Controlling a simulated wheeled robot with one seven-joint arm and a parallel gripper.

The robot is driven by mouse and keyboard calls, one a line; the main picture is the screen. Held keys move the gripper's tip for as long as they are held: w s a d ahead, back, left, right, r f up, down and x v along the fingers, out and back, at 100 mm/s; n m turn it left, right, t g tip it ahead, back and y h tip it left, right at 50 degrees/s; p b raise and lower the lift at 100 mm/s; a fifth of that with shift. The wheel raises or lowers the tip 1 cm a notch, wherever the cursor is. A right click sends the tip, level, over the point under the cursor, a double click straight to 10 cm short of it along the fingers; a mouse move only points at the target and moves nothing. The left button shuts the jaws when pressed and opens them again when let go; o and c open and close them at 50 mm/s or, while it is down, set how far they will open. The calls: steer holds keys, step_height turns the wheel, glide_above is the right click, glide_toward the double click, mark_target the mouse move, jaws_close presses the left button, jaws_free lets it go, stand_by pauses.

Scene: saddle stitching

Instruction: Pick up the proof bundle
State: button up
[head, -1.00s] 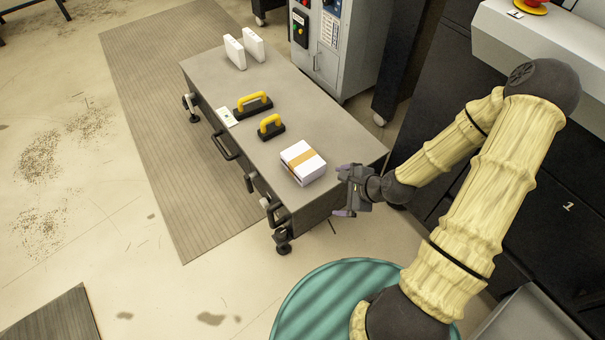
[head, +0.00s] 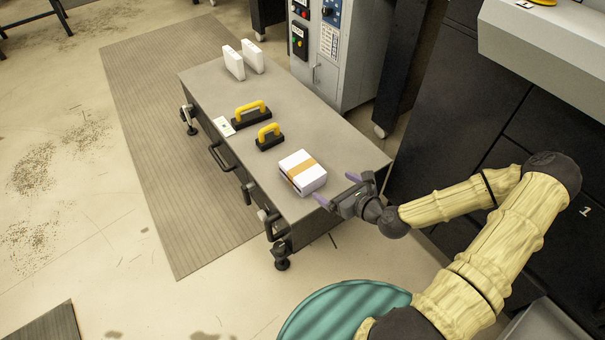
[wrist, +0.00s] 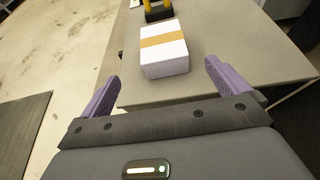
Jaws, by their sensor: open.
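The proof bundle (head: 301,173) is a white stack of paper with an orange-tan band around it. It lies flat near the front end of the grey table (head: 215,85). In the wrist view the bundle (wrist: 165,52) sits ahead of the fingers, roughly centred between them.
Two yellow-handled black tools (head: 252,114) (head: 269,137) stand behind the bundle, with a small white card (head: 224,126) beside them. Two white blocks (head: 243,60) stand at the far end. A grey cabinet (head: 340,55) is behind the table. The tabletop right of the bundle is clear.

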steer(key=b, duration=0.4)
glide_toward(305, 170)
steer(key=x, duration=0.4)
steer(key=shift+r, duration=0.2)
steer(key=shift+w+a, duration=0.35)
steer(key=shift+w, duration=0.05)
steer(key=shift+w+a+f+b, duration=0.15)
steer(key=shift+w+f+b, duration=0.2)
steer(key=shift+b, duration=0.2)
steer(key=b+x, duration=0.1)
steer(key=x, duration=0.1)
steer(key=b+x, duration=0.1)
steer(key=x, duration=0.1)
steer(key=shift+f+b, duration=0.35)
steer(key=shift+b, duration=0.05)
steer(key=shift+r, duration=0.1)
steer(key=c, duration=1.1)
step_height(305, 170, up, 10)
steer(key=p, duration=0.5)
steer(key=shift+p, duration=0.3)
steer(key=shift+c, duration=0.2)
